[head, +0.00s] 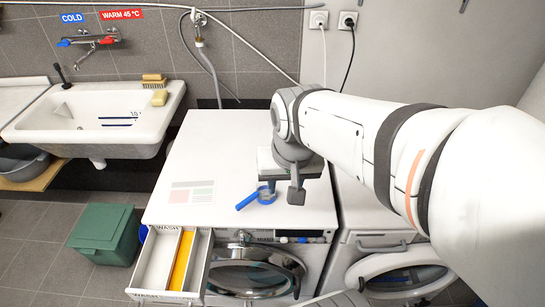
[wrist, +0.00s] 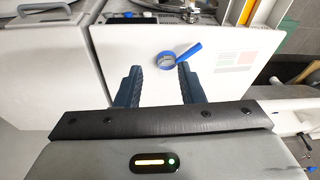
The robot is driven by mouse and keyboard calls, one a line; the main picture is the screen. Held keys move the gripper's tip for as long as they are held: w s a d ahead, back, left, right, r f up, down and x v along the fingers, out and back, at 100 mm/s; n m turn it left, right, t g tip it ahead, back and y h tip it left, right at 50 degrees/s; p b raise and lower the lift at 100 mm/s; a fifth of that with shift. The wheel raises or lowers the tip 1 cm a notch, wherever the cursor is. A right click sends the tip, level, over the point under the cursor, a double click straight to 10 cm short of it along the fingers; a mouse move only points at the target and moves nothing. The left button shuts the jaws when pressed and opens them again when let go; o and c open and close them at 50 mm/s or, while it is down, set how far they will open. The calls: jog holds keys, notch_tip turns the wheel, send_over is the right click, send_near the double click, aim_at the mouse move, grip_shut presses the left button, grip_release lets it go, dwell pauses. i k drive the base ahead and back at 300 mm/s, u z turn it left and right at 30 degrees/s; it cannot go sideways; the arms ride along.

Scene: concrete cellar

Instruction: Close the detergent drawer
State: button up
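The detergent drawer (head: 151,268) is pulled out from the upper left front of the washing machine (head: 240,150). It is a white tray with a yellow-orange strip inside and "WASH" lettering. In the wrist view the drawer (wrist: 233,12) shows at the top edge, right of centre, partly cut off. My gripper (head: 283,188) is over the machine's white top, right of and behind the drawer, apart from it. In the wrist view my gripper (wrist: 159,72) has its two dark fingers spread with nothing between them.
A blue-handled scoop (head: 250,199) lies on the machine top beside my gripper. The round door (head: 255,275) is right of the drawer. A green bin (head: 105,232) stands on the floor to the left. A second machine (head: 365,215) stands at right.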

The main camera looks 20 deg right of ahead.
aim_at(173, 267)
jog(key=u, duration=1.15)
jog(key=k, duration=0.4)
jog(key=u, duration=0.15)
jog(key=i, duration=0.35)
